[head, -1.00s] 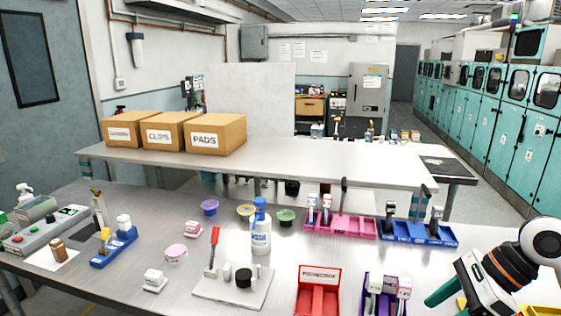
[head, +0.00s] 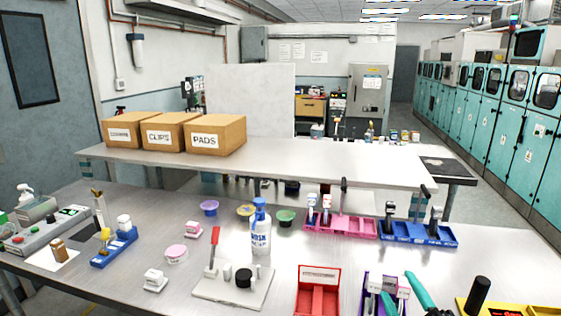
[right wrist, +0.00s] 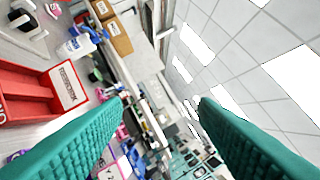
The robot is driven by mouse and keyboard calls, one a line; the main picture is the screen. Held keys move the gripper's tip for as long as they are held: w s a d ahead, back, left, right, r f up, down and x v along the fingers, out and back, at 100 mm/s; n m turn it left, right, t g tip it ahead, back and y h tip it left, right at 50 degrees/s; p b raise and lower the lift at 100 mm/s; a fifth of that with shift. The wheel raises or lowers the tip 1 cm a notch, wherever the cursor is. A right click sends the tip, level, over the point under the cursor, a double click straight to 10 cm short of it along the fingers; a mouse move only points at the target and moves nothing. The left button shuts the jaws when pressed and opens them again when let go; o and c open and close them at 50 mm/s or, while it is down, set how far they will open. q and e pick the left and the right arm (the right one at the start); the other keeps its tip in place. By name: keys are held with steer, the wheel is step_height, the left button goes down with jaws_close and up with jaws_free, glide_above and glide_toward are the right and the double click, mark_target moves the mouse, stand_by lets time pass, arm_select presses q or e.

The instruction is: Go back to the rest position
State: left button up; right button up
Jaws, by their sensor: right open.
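My right gripper (head: 400,287) shows at the bottom right of the head view as two teal fingers spread apart, with nothing between them. It is in front of the purple holder (head: 367,291) and partly covers it. In the right wrist view the two teal fingers (right wrist: 162,106) stand wide apart and empty, with the view beyond tilted toward the ceiling. The right wrist and arm are mostly outside the head view. My left gripper is in neither view.
A red bin (head: 319,289) stands left of the purple holder. A yellow tray (head: 500,310) with a black cylinder (head: 478,294) is at the right. A white and blue bottle (head: 260,235) and pink (head: 340,227) and blue (head: 420,236) racks stand farther back.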

steer(key=s+d+f+m+g+h, duration=0.1)
steer(key=s+f+m+g+h, duration=0.1)
steer(key=s+f+m+g, duration=0.45)
steer(key=s+d+f+m+g+h, duration=0.2)
steer(key=f+m+h, duration=0.1)
steer(key=f, duration=0.7)
steer(key=s+a+f+m+g+y, duration=0.1)
steer(key=s+a+f+g, duration=0.1)
steer(key=s+f+g, duration=0.4)
steer(key=s+a+f+m+g+y, duration=0.1)
steer(key=s+a+f+m+g, duration=0.2)
steer(key=s, duration=0.6)
step_height(320, 180, down, 28)
steer(key=s+d+r+n, duration=0.1)
steer(key=s+n, duration=0.1)
steer(key=s+d+f+g, duration=0.1)
steer(key=s+d+f, duration=0.1)
steer(key=s+f, duration=1.2)
steer(key=shift+s+d+f+g, duration=0.25)
steer(key=shift+d+f+g, duration=0.05)
steer(key=shift+d+g, duration=0.05)
